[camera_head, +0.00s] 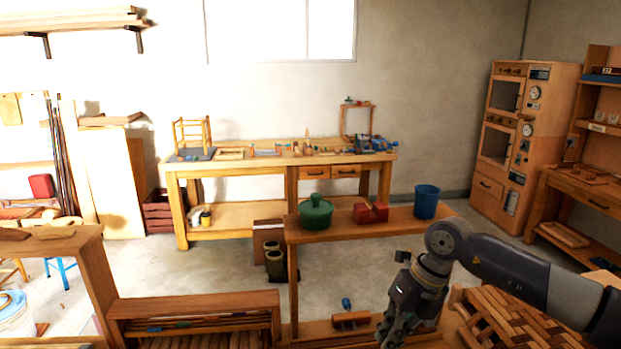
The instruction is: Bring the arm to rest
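My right arm (520,270) comes in from the right edge and bends down at a round joint. My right gripper (396,326) hangs from it, pointing down, in front of the small wooden table and left of a woven seat (510,318). Its fingers are dark and small, and I cannot tell whether they are apart or hold anything. My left gripper is not in view.
A narrow wooden table (345,230) holds a green lidded pot (316,213), a red block (370,213) and a blue cup (426,202). A wooden block with a blue-handled tool (350,318) lies left of my gripper. A slatted rack (195,315) stands front left.

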